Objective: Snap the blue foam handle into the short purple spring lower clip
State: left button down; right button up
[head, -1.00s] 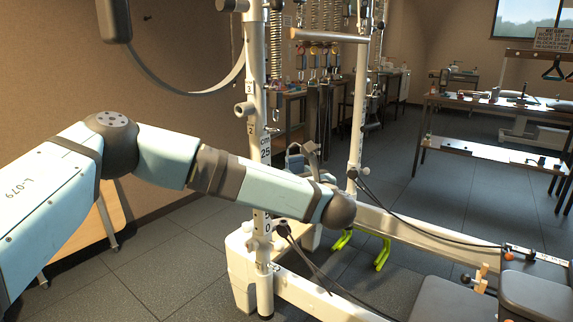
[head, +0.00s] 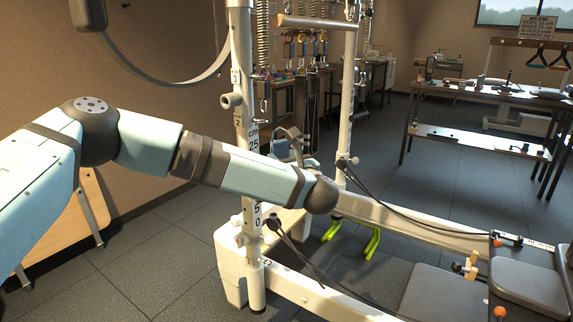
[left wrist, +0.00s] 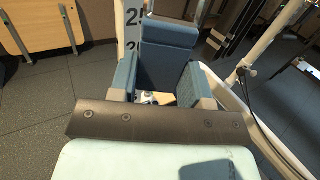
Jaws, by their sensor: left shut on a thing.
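My left gripper (head: 296,146) is small in the head view, beside the white tower post (head: 244,130) and partly behind my forearm. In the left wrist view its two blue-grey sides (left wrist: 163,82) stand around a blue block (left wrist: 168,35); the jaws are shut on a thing. A grey arched loop shows at the gripper in the head view. The foam grip itself is mostly hidden. Several coil springs (head: 301,18) hang at the back of the tower, with small coloured clips (head: 304,46) below. I cannot pick out the short purple one. My right gripper is out of view.
White rails (head: 425,230) and a dark padded carriage (head: 445,295) lie at lower right. Black cords run along the rails.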

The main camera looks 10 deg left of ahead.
pick_arm(q)
jog(key=a+x, duration=0.1)
jog(key=x, duration=0.5)
jog(key=shift+s+r, duration=0.2)
jog(key=shift+s, duration=0.1)
jog(key=c, duration=1.4)
grip_release()
grip_shut()
jog(key=shift+r, duration=0.35)
jog(key=shift+f, duration=0.15)
